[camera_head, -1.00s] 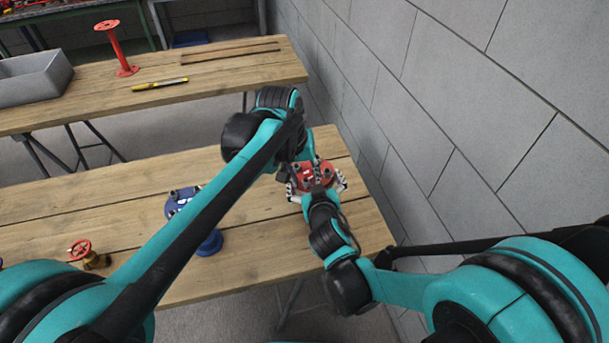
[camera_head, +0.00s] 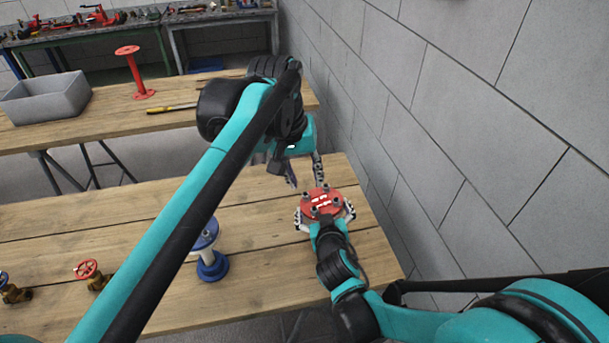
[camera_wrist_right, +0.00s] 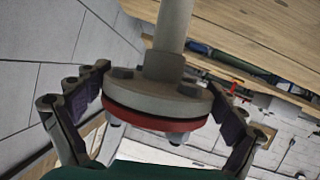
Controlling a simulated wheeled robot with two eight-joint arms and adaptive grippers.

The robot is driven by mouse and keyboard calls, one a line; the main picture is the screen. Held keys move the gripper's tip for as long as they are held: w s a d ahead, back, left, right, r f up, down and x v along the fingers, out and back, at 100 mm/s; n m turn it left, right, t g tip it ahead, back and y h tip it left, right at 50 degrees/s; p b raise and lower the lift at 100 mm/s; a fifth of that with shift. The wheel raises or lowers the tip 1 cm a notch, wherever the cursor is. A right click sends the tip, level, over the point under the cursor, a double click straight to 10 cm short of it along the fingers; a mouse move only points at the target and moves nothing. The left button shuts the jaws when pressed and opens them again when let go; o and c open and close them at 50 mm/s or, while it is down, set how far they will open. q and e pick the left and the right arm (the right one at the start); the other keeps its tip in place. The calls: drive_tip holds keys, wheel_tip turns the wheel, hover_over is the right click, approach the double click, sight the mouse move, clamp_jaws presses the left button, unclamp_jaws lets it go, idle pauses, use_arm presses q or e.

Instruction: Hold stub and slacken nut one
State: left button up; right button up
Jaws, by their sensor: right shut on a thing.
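The stub's red flange (camera_head: 322,203) with dark nuts and bolt ends around its top is at the right end of the near table. My right gripper (camera_head: 323,218) is shut around its rim, with a finger on each side. In the right wrist view, a grey bolted flange (camera_wrist_right: 155,98) with a grey pipe (camera_wrist_right: 170,40) lies against the red flange (camera_wrist_right: 150,122), between the right gripper's fingers (camera_wrist_right: 155,115). My left gripper (camera_head: 305,175) is open and empty just above the red flange, its two fingers apart. Which nut is nut one cannot be told.
A blue flanged piece (camera_head: 212,266) stands left of the red flange. Valves with a red handwheel (camera_head: 87,268) and a blue one sit further left. The back table holds a grey bin (camera_head: 45,100), a red flanged spool (camera_head: 135,75) and a yellow tool (camera_head: 172,107). A block wall (camera_head: 450,120) bounds the right.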

drive_tip(key=o, duration=1.5)
drive_tip(key=v, duration=1.2)
use_arm(q)
drive_tip(key=s+a+f+t+y, duration=0.2)
drive_tip(key=s+a+f+t, duration=0.3)
drive_tip(key=s+a+f, duration=0.8)
wheel_tip(320, 180, down, 3)
drive_tip(key=shift+r, duration=0.15)
use_arm(e)
drive_tip(key=s+d+f+m+g+h, duration=0.1)
drive_tip(key=s+d+m+g, duration=0.1)
drive_tip(key=d, duration=0.6)
drive_tip(key=s+d+f+m+g+h, duration=0.1)
drive_tip(key=s+d+g, duration=0.3)
drive_tip(key=d, duration=0.4)
drive_tip(key=shift+s+f+m, duration=0.4)
drive_tip(key=shift+s, duration=0.5)
